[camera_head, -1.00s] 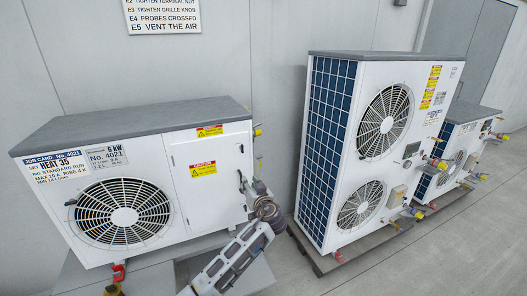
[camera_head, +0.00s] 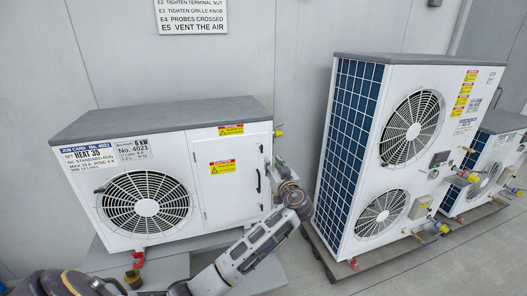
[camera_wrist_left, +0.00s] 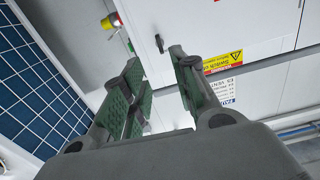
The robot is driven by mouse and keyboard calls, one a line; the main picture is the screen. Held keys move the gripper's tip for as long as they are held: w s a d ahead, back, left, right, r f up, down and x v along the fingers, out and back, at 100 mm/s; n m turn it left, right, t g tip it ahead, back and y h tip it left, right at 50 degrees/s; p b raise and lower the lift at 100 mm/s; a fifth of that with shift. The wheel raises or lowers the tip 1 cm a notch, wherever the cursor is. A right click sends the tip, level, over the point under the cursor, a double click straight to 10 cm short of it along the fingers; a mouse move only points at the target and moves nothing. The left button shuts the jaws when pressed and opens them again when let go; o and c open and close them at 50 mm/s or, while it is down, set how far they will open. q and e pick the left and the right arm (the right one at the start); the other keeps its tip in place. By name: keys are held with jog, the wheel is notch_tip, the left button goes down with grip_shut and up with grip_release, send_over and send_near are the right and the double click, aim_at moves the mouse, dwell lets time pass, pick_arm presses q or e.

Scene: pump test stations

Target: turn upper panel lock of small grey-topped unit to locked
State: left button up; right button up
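The small grey-topped unit (camera_head: 165,185) stands at the left in the head view, with a white front panel at its right end. A small black panel lock (camera_wrist_left: 159,43) shows on the white panel in the left wrist view, just beyond the fingertips. Its exact setting is too small to tell. My left gripper (camera_wrist_left: 155,60) is open and empty, its two green-padded fingers apart, with the lock ahead of the gap. In the head view my left gripper (camera_head: 279,165) is beside the unit's right edge, partly hidden by its wrist. My right gripper is not in view.
A tall unit (camera_head: 405,150) with a blue side grille stands close to the right of my left arm. Another grey-topped unit (camera_head: 495,150) stands beyond it. A black handle (camera_head: 258,181) is on the panel. A red and yellow knob (camera_wrist_left: 112,22) sits near the lock.

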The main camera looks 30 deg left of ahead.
pick_arm(q)
jog(key=p, duration=0.2)
send_near(262, 150)
jog(key=x, duration=0.4)
jog(key=shift+p+x, duration=0.55)
jog(key=shift+x, duration=1.8)
jog(key=shift+r, duration=0.1)
grip_shut()
